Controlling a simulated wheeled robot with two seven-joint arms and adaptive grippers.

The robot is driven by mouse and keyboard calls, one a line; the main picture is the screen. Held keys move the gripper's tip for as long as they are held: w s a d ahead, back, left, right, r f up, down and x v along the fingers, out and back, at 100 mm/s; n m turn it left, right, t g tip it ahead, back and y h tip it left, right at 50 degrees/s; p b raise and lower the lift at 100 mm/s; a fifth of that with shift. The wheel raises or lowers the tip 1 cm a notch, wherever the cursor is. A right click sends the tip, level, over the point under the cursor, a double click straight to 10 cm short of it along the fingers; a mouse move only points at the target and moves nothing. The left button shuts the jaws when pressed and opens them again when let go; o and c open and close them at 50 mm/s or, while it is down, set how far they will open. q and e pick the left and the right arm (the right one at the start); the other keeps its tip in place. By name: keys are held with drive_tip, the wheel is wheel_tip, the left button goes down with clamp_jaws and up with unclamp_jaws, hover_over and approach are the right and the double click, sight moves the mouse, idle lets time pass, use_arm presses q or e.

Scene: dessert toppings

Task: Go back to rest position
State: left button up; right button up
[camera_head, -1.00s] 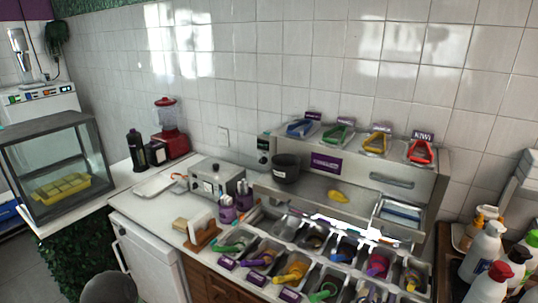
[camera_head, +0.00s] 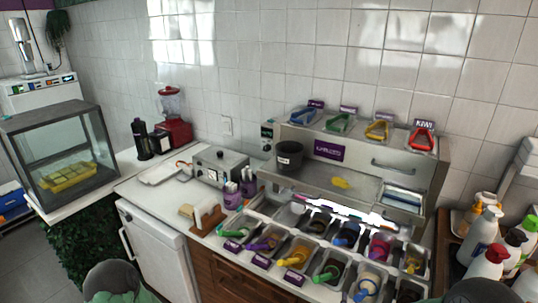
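Neither of my grippers shows in the head view. Two rounded dark grey parts, likely of my own arms, show at the bottom left and bottom right edges. The topping station (camera_head: 318,177) stands against the tiled wall. Its front holds several metal bins of toppings with coloured spoons. Tongs in blue, green, yellow and red lie in trays along its top. A dark cup (camera_head: 289,157) stands at the left of its shelf. A yellow piece (camera_head: 341,183) lies on the shelf.
A glass case (camera_head: 60,160) with a yellow tray stands at the left. A red blender (camera_head: 172,117), dark bottles and a metal appliance (camera_head: 219,165) stand on the white counter (camera_head: 150,192). Several sauce bottles (camera_head: 486,232) crowd the right. Some counter in front of the appliance is bare.

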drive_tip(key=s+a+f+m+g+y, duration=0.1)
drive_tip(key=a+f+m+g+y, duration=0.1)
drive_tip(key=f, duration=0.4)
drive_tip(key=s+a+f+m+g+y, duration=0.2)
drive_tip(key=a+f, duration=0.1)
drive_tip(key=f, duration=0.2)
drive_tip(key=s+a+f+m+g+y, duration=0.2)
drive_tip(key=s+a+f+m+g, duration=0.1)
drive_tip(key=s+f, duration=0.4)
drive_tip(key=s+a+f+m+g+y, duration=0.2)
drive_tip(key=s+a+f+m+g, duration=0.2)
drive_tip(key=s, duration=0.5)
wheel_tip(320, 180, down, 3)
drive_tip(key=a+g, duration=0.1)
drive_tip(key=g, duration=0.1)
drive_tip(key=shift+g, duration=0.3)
